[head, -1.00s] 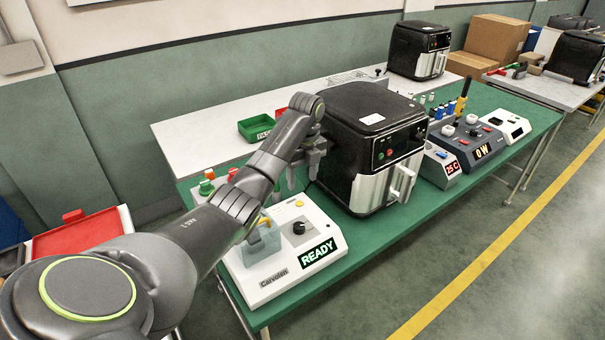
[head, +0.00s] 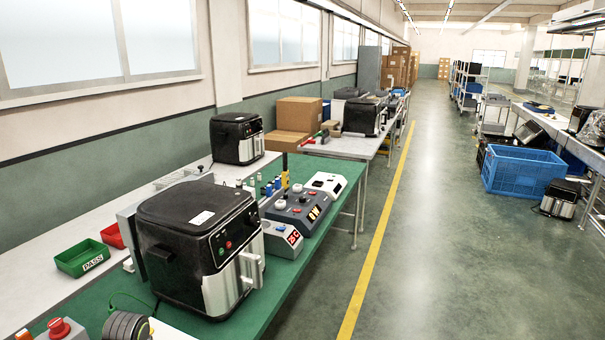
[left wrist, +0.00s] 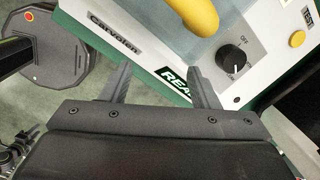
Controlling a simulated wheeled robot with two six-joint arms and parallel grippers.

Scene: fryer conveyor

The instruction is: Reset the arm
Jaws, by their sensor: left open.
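My left gripper (left wrist: 159,82) shows in the left wrist view with its two dark fingers apart and nothing between them. It hangs over the near edge of the white Carvolen tester (left wrist: 128,32), which has a black knob (left wrist: 232,57), a yellow button (left wrist: 298,39) and a partly covered green READY display (left wrist: 178,82). In the head view only a dark rounded piece of my arm shows at the bottom left; the gripper is out of that view. A black and silver air fryer (head: 195,240) stands upright on the green bench mat (head: 262,318). My right gripper is not in view.
A green PASS bin (head: 82,258) and a red bin (head: 112,236) lie left of the fryer. Grey control boxes (head: 298,208) stand to its right, and a second fryer (head: 237,138) behind. A blue crate (head: 520,172) sits across the open aisle (head: 430,250).

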